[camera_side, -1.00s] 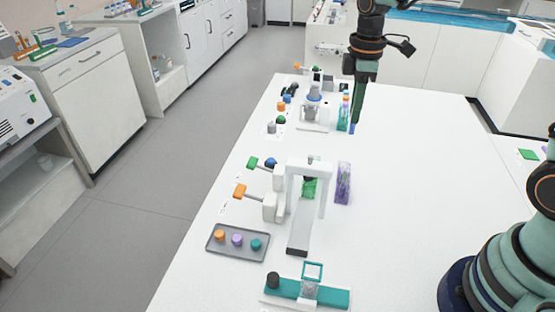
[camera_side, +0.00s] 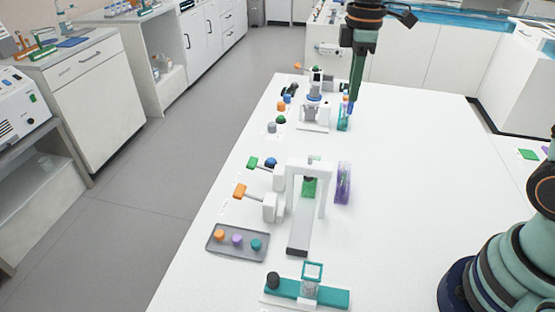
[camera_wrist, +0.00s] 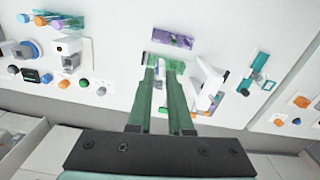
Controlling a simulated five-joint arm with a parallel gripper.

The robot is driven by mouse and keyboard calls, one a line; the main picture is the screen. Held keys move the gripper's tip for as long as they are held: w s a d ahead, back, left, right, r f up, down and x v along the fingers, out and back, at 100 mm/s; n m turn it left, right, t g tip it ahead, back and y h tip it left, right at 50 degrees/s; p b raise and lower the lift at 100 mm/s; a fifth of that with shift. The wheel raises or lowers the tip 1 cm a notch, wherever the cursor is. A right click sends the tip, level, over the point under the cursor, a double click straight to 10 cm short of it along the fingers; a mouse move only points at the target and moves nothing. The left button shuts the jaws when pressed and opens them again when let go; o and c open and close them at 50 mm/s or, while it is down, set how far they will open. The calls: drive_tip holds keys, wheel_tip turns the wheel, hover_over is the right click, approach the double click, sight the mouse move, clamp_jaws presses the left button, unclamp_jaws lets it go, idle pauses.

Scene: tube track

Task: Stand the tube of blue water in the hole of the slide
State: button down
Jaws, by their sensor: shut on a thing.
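My gripper (camera_side: 352,97) is at the far end of the table in the side view, pointing down close to a small teal rack (camera_side: 343,119). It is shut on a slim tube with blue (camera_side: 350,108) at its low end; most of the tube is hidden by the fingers. In the wrist view my gripper (camera_wrist: 164,66) has its green fingers close together, and the tube between them is hard to make out.
A white arch-shaped device (camera_side: 325,185) stands mid-table beside a purple rack (camera_side: 343,183). Green and orange levers are left of it. A grey tray (camera_side: 222,247) with orange, purple and teal knobs lies near the left edge. A white instrument (camera_side: 315,100) stands beside the teal rack.

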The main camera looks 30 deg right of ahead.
drive_tip(key=a+f, duration=0.9)
drive_tip(key=f, duration=0.4)
drive_tip(key=shift+s+a+f, duration=0.25)
drive_tip(key=shift+a, duration=0.1)
drive_tip(key=shift+f, duration=1.65)
idle(1.2)
drive_tip(key=c, duration=0.8)
unclamp_jaws()
drive_tip(key=shift+o, duration=0.2)
wheel_tip(320, 180, up, 12)
